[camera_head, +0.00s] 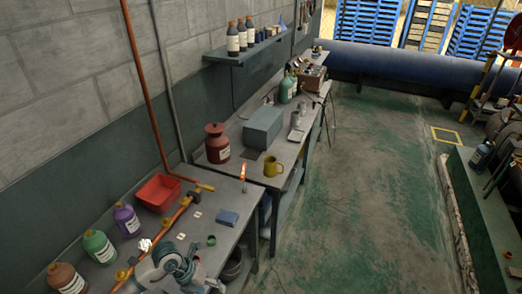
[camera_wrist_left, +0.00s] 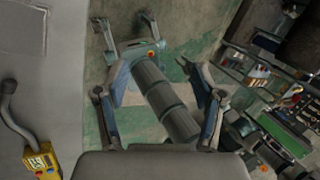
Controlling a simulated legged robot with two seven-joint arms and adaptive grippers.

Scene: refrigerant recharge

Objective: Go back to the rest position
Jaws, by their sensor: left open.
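In the left wrist view my left gripper (camera_wrist_left: 158,97) is open, its two fingers well apart, and nothing is held between them. Beyond the fingers, a grey cylindrical part lies over the green floor; I cannot tell whether any of it touches the gripper. My right gripper does not show clearly in either view.
The near workbench (camera_head: 213,254) holds a red bin (camera_head: 158,192), several bottles and a blue block (camera_head: 228,218). The far bench holds a dark red canister (camera_head: 216,143), a grey box (camera_head: 262,127) and a yellow mug (camera_head: 273,167). The green floor (camera_head: 365,200) to the right is clear.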

